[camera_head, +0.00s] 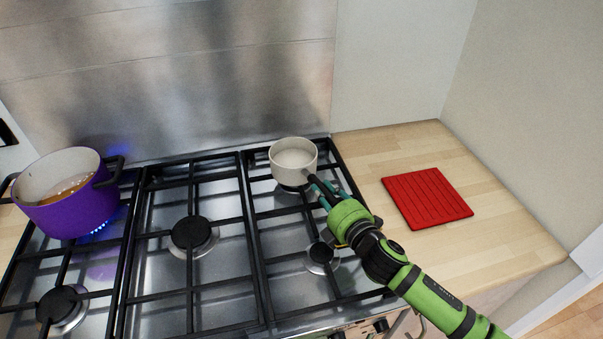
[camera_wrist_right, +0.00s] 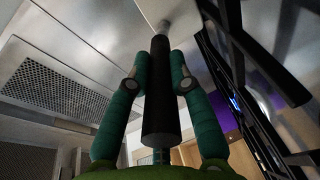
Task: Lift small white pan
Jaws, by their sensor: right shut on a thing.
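The small white pan (camera_head: 293,158) is at the back right burner of the cooker in the head view. Its dark handle points toward the front right. I cannot tell whether its base touches the grate. My right gripper (camera_head: 322,188) is shut on the pan's handle. In the right wrist view the black handle (camera_wrist_right: 161,95) lies between the two green fingers of my right gripper (camera_wrist_right: 160,75). The pan's pale body (camera_wrist_right: 165,10) shows at the top there. My left gripper is out of view.
A purple pot (camera_head: 68,195) with orange contents stands over a lit blue flame at the left. A red ridged mat (camera_head: 426,198) lies on the wooden counter (camera_head: 500,245) at right. Black grates (camera_head: 190,275) cover the cooker. A metal splashback (camera_head: 190,90) rises behind.

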